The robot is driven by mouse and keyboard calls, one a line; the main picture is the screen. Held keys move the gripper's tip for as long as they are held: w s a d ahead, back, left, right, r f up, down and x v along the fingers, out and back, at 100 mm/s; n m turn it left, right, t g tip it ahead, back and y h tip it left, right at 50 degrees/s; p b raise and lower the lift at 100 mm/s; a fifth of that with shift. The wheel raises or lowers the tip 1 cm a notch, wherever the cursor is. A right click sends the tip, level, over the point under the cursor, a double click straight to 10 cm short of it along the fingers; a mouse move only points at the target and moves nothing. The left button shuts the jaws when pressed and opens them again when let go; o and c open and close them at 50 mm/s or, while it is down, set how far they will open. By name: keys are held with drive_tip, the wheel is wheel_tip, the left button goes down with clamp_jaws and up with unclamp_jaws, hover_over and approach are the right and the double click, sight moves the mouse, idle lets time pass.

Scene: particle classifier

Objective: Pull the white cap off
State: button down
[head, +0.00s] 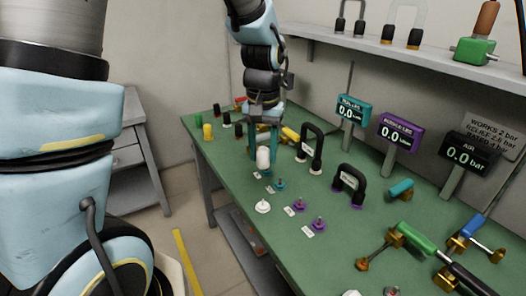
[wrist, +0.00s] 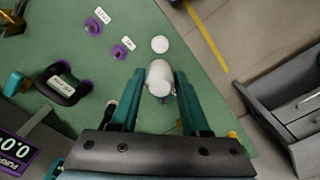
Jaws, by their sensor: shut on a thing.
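The white cap (head: 263,157) is a smooth, rounded cylinder between the teal fingers of my gripper (head: 262,165). In the wrist view the white cap (wrist: 159,76) sits between the two fingertips (wrist: 158,84), one on each side. My gripper is shut on it and points down over the green bench. A flat white round piece (head: 263,206) lies on the bench in front, apart from the cap; it also shows in the wrist view (wrist: 160,44). What is directly under the cap is hidden, so I cannot tell whether it touches anything.
Purple fittings (head: 318,223) with small labels stand right of the white round piece. Black handles (head: 349,185) stand farther right. A teal fitting (head: 279,185) is close to my gripper. Display boxes (head: 399,131) line the back. The green bench (head: 236,190) has bare room at its left edge.

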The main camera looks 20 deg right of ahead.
drive_tip(key=shift+r+p, duration=0.3)
drive_tip(key=shift+r, duration=0.2)
wheel_tip(320, 180, up, 3)
drive_tip(key=p, duration=0.2)
drive_tip(key=shift+p, duration=0.4)
